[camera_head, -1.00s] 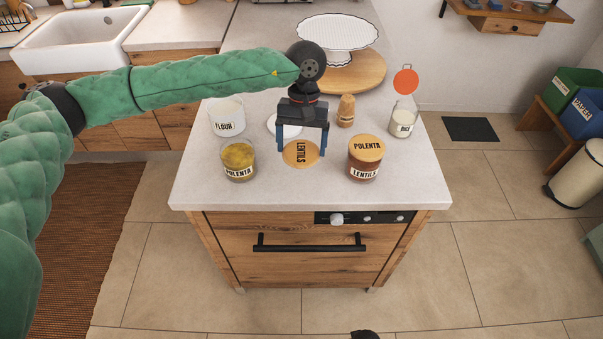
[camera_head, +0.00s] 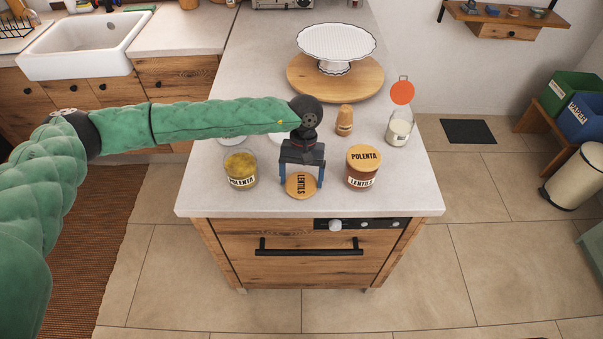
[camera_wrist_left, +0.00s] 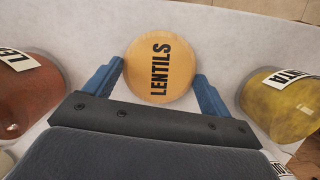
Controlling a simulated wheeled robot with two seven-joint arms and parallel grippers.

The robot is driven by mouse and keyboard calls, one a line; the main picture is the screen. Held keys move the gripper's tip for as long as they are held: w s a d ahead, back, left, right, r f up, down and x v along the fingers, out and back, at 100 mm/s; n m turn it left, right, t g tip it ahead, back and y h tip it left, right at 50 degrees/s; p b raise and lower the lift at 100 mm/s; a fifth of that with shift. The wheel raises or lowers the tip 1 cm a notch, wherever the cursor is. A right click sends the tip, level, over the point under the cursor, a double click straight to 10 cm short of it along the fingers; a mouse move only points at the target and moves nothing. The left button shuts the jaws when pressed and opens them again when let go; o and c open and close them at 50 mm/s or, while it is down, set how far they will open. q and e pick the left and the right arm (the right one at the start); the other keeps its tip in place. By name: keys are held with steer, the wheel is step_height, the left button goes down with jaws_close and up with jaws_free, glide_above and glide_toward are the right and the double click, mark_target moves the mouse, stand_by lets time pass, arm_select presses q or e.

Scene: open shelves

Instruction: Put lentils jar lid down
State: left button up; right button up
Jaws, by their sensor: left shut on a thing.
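My left gripper (camera_head: 301,187) is shut on the round wooden lentils lid (camera_head: 301,185), with one blue finger on each side of it. The lid lies flat with its LENTILS lettering up; it also shows in the left wrist view (camera_wrist_left: 160,68). I cannot tell whether it touches the counter. The lentils jar (camera_head: 362,178) stands to the right with the wooden polenta lid (camera_head: 363,154) on it. The polenta jar (camera_head: 241,170) stands open to the left, with yellowish contents. My right gripper is not in view.
The pale counter (camera_head: 225,205) ends just in front of the lid. Behind are a wooden pepper mill (camera_head: 345,121), a rice jar (camera_head: 398,132) with a raised orange lid, and a white cake stand (camera_head: 340,42) on a round board. My left arm mostly hides the flour jar.

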arm_select(q)
steer(key=shift+f, duration=0.1)
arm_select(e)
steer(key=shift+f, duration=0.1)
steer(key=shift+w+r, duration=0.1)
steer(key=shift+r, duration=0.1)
arm_select(q)
steer(key=shift+f+b, duration=0.1)
steer(key=shift+b, duration=0.2)
steer(key=o, duration=0.9)
steer(key=shift+c, duration=0.2)
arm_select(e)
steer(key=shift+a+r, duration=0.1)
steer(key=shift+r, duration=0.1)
